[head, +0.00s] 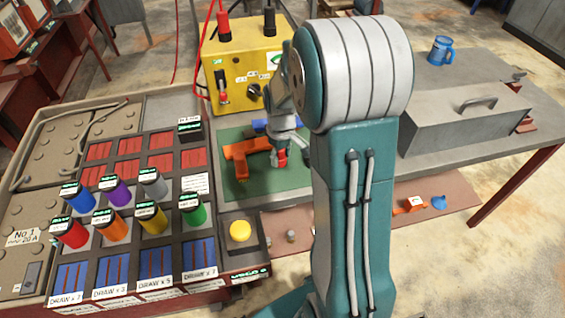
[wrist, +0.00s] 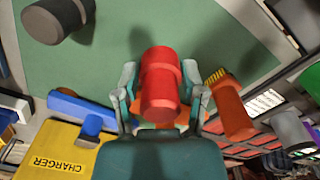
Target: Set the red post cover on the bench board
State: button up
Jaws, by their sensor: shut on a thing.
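My gripper (wrist: 160,95) is shut on a red post cover (wrist: 161,72), a short stepped cylinder held between its two fingers. In the head view my gripper (head: 281,152) is low over the right part of the green bench board (head: 292,178), and the red post cover (head: 281,159) shows beneath it. The green board (wrist: 100,75) also fills the middle of the wrist view. I cannot tell whether the cover touches the board. My arm hides the board's right side in the head view.
An orange tool (head: 240,158) and a blue one (head: 262,125) lie beside my gripper. A yellow charger (head: 245,65) stands behind the board. A rack with several coloured cylinders (head: 115,195) is at left. A dark cylinder (wrist: 58,18) stands near the board's edge.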

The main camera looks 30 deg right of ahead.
aim_at(283, 170)
jog(key=shift+w+d+f, duration=0.1)
jog(key=shift+d+f, duration=0.05)
jog(key=shift+f, duration=0.8)
jog(key=shift+d+f, duration=0.15)
jog(key=shift+f, duration=0.8)
jog(key=shift+f, duration=0.1)
jog(key=o, duration=1.2)
jog(key=shift+c, duration=0.2)
notch_tip(283, 170, up, 12)
jog(key=shift+r, duration=0.1)
jog(key=s+a+r+m+t, duration=0.1)
jog(key=s+a+r+t, duration=0.1)
jog(key=s+a+r, duration=0.3)
jog(key=s+a+r+m+t, duration=0.2)
jog(key=s+a+r, duration=0.4)
jog(key=s, duration=0.8)
jog(key=shift+a+m+t, duration=0.3)
jog(key=shift+a+t, duration=0.5)
jog(key=shift+a, duration=0.2)
